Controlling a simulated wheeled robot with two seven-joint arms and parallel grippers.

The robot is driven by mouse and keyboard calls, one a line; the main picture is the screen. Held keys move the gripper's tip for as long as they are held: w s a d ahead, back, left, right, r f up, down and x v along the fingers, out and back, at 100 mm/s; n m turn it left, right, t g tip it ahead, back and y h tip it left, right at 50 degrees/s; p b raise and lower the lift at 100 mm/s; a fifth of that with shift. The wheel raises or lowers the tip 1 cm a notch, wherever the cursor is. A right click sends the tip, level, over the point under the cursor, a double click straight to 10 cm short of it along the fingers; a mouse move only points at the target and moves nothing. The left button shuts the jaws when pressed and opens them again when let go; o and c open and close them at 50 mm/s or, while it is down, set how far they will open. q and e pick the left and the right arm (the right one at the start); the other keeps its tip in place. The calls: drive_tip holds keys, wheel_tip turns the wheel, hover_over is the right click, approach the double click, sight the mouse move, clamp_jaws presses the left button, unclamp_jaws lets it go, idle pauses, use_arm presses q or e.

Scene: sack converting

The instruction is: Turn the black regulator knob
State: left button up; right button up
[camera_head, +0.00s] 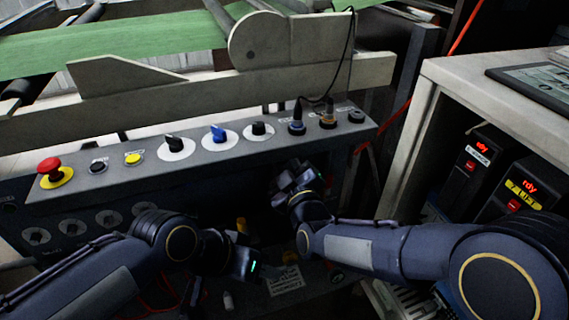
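A sloped grey control panel (200,165) runs across the middle. On it are two black knobs on white round dials, one left (174,143) and one right (258,129), with a blue knob (215,133) on a similar dial between them. I cannot tell which black one is the regulator. My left gripper (242,261) is below the panel, in front of its lower face, apart from the knobs. My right gripper (291,178) is just below the panel's front edge, lower right of the right black knob. The fingers of both are too dark to read.
A red mushroom button (50,168), a black button (97,166) and a yellow button (133,158) sit at the panel's left. A grey cabinet (440,120) with black units (478,165) stands at right.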

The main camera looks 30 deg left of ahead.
drive_tip(key=o, duration=1)
drive_tip(key=shift+c, duration=0.2)
drive_tip(key=p+v, duration=0.1)
drive_tip(key=v, duration=0.6)
drive_tip(key=shift+s+d, duration=0.25)
drive_tip(key=shift+d, duration=0.05)
